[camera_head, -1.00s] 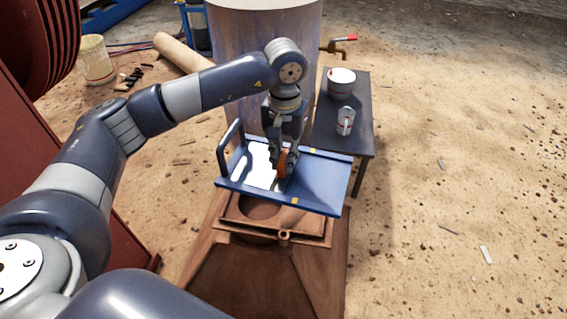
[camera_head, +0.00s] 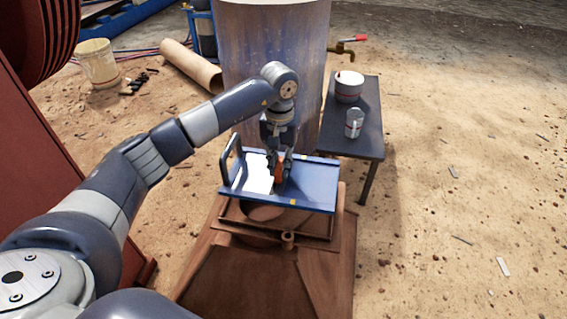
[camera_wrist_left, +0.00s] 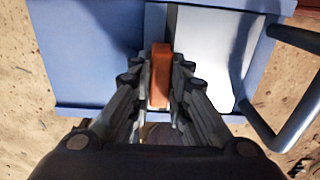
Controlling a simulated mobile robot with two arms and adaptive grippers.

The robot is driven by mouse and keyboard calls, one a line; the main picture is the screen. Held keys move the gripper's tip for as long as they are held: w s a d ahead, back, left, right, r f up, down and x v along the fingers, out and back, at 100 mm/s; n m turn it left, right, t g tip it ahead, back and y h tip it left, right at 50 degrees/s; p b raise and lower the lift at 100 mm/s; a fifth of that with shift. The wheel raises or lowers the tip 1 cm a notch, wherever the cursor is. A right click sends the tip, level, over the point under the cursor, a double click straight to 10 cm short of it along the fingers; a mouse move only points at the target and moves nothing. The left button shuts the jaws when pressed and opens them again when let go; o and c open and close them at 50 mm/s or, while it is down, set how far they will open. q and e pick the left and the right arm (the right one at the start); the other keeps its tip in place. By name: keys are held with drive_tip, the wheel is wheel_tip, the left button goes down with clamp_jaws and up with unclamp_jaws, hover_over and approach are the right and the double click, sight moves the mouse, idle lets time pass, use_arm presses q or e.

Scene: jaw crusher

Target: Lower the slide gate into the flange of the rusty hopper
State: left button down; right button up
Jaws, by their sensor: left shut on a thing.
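The slide gate (camera_head: 313,186) is a blue framed plate with a bright panel on its left part and a bar handle at its left end. My left gripper (camera_head: 279,184) is shut on its orange grip, which shows between the fingers in the left wrist view (camera_wrist_left: 160,75). The gate is roughly level over the flange (camera_head: 237,213) of the rusty hopper (camera_head: 262,275). Part of the round opening shows below the gate's front edge. The gate hides the rear of the flange, and I cannot tell if they touch. My right gripper is not in view.
A large grey cylinder (camera_head: 272,70) stands close behind the gate. A red machine (camera_head: 40,180) is at the left. Sandy ground at the right is mostly clear.

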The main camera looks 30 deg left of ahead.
sight(279, 172)
use_arm(q)
drive_tip(key=shift+w+a+f, duration=0.15)
drive_tip(key=shift+a+f, duration=0.15)
drive_tip(key=shift+f, duration=0.2)
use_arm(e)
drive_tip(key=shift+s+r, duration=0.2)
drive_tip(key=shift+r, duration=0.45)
use_arm(q)
drive_tip(key=shift+f, duration=0.1)
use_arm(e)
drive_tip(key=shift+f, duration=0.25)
